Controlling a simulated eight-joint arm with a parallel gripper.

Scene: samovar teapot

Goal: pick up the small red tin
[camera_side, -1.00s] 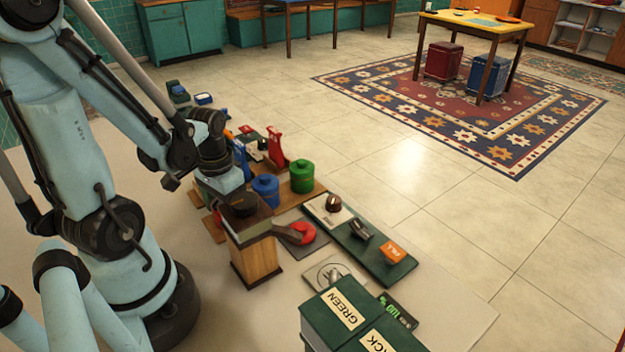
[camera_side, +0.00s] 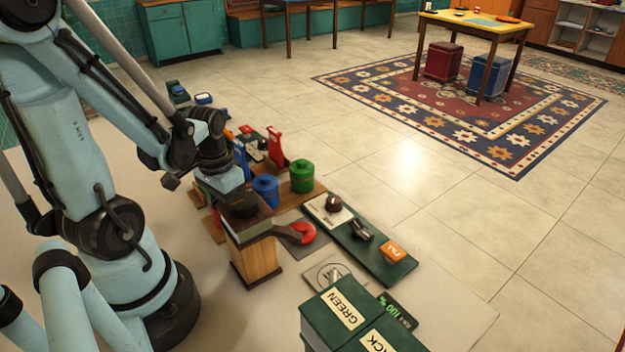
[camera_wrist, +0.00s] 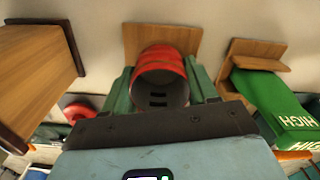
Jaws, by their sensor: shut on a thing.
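The small red tin (camera_wrist: 162,62) sits between the green fingers of my gripper (camera_wrist: 162,88) in the wrist view. The fingers are shut on it, one on each side. Its dark end with slots faces the camera. A wooden board (camera_wrist: 132,42) shows just beyond the tin; I cannot tell whether they touch. In the side view my gripper (camera_side: 222,178) is behind the wooden stand with a dark top, and its fingers and the tin are mostly hidden.
The wooden stand (camera_side: 257,262) is close in front of my gripper. Blue (camera_side: 265,188) and green (camera_side: 302,177) canisters stand to its right. A green panel with knobs (camera_side: 345,238) and green boxes (camera_side: 345,312) lie nearer. A green block marked HIGH (camera_wrist: 275,100) is right in the wrist view.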

